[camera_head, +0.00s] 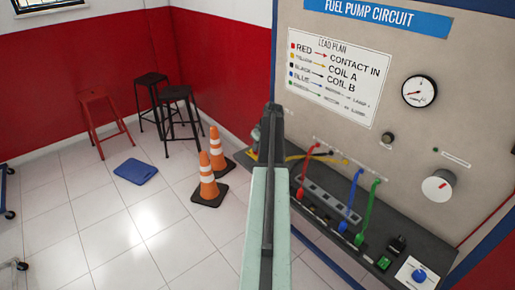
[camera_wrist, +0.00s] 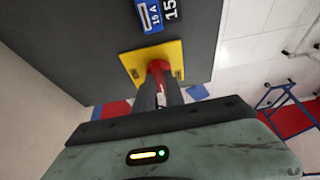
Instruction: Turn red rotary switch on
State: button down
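In the wrist view, a red rotary switch (camera_wrist: 158,67) sits on a square yellow plate (camera_wrist: 132,65) mounted on a dark grey panel. The two dark fingers of my gripper (camera_wrist: 161,88) reach up to the switch, and its red part shows between them. Whether the fingers press on it or only stand around it, I cannot tell. The switch's position marks are not readable. In the head view my arm covers the middle of the picture, and the red switch cannot be made out there.
A blue breaker-like label (camera_wrist: 149,15) is above the plate. In the head view, the trainer board (camera_head: 345,35) and its dark shelf (camera_head: 407,235) with colored leads stand at right. Orange cones (camera_head: 207,178), a blue mat (camera_head: 136,171) and stools (camera_head: 103,122) are at left. Tiled floor between is clear.

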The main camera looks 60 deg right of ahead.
dwell(0.4)
jog(key=m+h, duration=0.1)
jog(key=m, duration=0.2)
jog(key=shift+a+m+g, duration=0.15)
jog(key=shift+m+g, duration=0.25)
jog(key=m, duration=0.2)
jog(key=m+g+h, duration=0.1)
jog(key=m, duration=0.1)
jog(key=shift+w+m+h, duration=0.2)
jog(key=shift+m+h, duration=0.1)
jog(key=m+g, duration=0.1)
jog(key=m, duration=0.1)
jog(key=m+g, duration=0.1)
jog(key=m, duration=0.2)
jog(key=shift+w+h, duration=0.15)
jog(key=shift+h, duration=0.15)
jog(key=shift+m+g, duration=1)
jog(key=shift+m, duration=1.2)
jog(key=shift+a, duration=0.1)
jog(key=c, duration=1.4)
grip_release()
